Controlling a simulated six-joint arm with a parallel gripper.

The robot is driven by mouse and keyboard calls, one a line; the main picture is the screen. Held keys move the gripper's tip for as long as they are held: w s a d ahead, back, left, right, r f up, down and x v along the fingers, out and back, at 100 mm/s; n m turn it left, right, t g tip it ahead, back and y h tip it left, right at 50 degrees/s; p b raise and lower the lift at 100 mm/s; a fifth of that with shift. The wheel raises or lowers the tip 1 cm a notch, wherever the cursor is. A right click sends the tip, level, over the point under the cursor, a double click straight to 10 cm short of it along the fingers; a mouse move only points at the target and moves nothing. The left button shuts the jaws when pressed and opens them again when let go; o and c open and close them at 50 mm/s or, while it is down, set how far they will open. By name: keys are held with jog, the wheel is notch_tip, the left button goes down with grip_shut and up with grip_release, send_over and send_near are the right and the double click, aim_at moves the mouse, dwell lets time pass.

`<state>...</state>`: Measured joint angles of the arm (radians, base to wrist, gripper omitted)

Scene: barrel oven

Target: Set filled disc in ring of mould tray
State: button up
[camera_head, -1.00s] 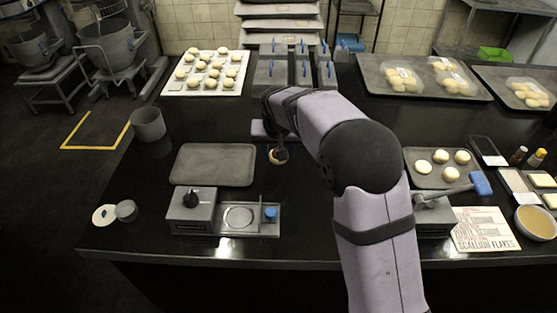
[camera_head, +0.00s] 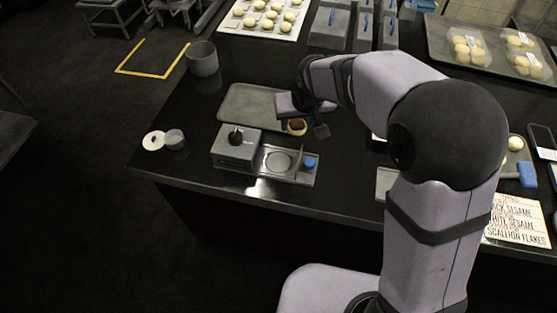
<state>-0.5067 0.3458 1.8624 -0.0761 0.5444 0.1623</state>
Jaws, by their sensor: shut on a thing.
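My gripper (camera_head: 307,126) is shut on the filled disc (camera_head: 297,127), a small tan round with a dark middle, partly hidden by the gripper. It looks held above the counter, up and right of the mould tray. The mould tray (camera_head: 303,176) is a shallow grey metal tray joined to a grey box with a black knob. The ring (camera_head: 279,162) shows as a round outline in the tray and looks empty. A blue knob (camera_head: 309,163) stands at the tray's right end, with a thin upright plate beside it.
An empty grey baking tray (camera_head: 250,103) lies behind the press box (camera_head: 233,148). A grey pot (camera_head: 202,58), a small cup (camera_head: 174,139) and a white lid (camera_head: 153,140) stand to the left. My arm hides much of the right side.

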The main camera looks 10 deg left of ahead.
jog(key=n, duration=0.1)
jog(key=s+a+n, duration=0.1)
jog(key=s+n+y, duration=0.1)
jog(key=shift+a+f+g, duration=0.15)
jog(key=shift+f+g, duration=0.15)
jog(key=n+g, duration=0.1)
jog(key=n, duration=0.2)
jog(key=s+a+n+g+y, duration=0.1)
jog(key=n, duration=0.3)
jog(key=s+n+g, duration=0.1)
jog(key=n, duration=0.2)
jog(key=shift+a+r+g+y, duration=0.1)
jog(key=shift+a+g+y, duration=0.2)
jog(key=shift+a+y, duration=0.1)
jog(key=p, duration=0.2)
send_over(276, 162)
jog(key=d, duration=0.2)
jog(key=shift+a+f, duration=0.15)
jog(key=shift+f, duration=4.85)
jog(key=shift+f, duration=0.2)
jog(key=o, duration=1.1)
jog(key=shift+c, duration=0.2)
